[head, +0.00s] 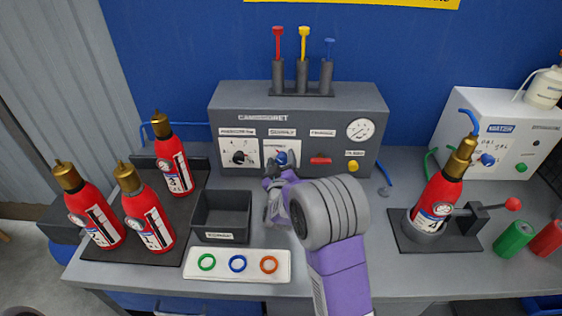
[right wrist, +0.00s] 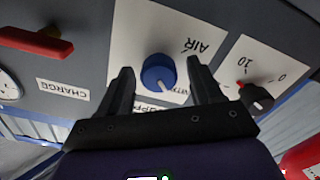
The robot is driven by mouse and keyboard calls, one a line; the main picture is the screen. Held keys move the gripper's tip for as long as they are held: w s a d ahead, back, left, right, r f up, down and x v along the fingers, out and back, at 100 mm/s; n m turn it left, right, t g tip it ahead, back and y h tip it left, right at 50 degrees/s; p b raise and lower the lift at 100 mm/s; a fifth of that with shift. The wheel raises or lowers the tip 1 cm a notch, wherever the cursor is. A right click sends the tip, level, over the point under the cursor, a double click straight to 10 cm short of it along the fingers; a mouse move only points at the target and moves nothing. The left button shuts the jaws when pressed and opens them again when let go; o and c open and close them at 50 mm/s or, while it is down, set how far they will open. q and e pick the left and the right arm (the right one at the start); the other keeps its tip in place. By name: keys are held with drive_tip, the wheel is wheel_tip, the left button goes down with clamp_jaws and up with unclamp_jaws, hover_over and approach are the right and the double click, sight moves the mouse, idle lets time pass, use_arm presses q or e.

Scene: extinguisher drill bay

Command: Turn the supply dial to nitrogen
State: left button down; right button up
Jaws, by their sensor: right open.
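The supply dial (head: 280,158) is a blue knob on a white plate on the front of the grey console (head: 230,100). In the right wrist view, upside down, the dial (right wrist: 158,72) shows a pale pointer line towards the lower right. The word AIR reads above right of it; other lettering below is partly hidden by my gripper. My right gripper (head: 279,172) is open at the dial. In the wrist view its fingers (right wrist: 160,80) stand on either side of the knob, with gaps showing. My left gripper is not in view.
A black pressure knob (right wrist: 256,97) sits beside the dial; a red lever (head: 320,160) is on the other side. A black bin (head: 222,222) and ring tray (head: 238,279) lie in front. Red extinguishers (head: 152,222) stand left, another (head: 438,195) right, near a white unit (head: 500,110).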

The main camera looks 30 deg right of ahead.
drive_tip(key=p+v, duration=0.1)
drive_tip(key=v, duration=0.6)
drive_tip(key=shift+s+a, duration=0.2)
drive_tip(key=shift+s, duration=0.05)
idle(0.3)
